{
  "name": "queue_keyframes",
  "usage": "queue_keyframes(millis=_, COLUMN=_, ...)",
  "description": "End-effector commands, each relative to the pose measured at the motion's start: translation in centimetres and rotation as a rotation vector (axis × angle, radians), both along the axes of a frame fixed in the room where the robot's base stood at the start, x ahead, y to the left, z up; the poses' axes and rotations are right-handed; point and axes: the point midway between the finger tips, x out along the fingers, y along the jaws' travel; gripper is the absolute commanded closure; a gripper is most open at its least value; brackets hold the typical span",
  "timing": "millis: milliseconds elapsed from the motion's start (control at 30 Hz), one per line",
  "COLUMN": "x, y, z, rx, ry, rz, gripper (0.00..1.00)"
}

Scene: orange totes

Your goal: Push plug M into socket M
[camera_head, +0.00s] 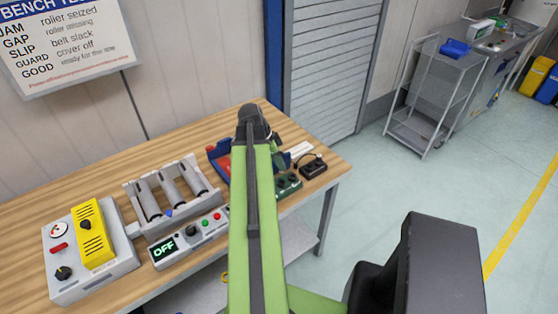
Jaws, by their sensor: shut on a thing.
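My green arm reaches over the wooden bench and hides much of the spot where it works. My gripper (282,160) shows only in part, as a small dark shape just right of the arm, low over the bench. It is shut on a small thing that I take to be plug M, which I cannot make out. A black box with a cable (313,168) stands to its right. A dark green box (288,185) with a round part on top sits just below the gripper in the picture. I cannot read any letter, so I cannot tell which part is socket M.
A roller unit (172,195), a control panel reading OFF (190,238) and a grey box with a yellow block (92,250) fill the bench's left. The bench's right edge is close to the black box.

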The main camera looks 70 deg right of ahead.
Motion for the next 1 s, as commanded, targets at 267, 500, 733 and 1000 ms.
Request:
queue_keyframes(millis=267, x=0.0, y=0.0, z=-2.6, rx=0.000, ry=0.000, rz=0.000, gripper=1.00)
queue_keyframes(millis=500, x=0.0, y=0.0, z=-5.0, rx=0.000, ry=0.000, rz=0.000, gripper=1.00)
queue_keyframes(millis=733, x=0.0, y=0.0, z=-5.0, rx=0.000, ry=0.000, rz=0.001, gripper=1.00)
queue_keyframes(millis=1000, x=0.0, y=0.0, z=-5.2, rx=0.000, ry=0.000, rz=0.001, gripper=1.00)
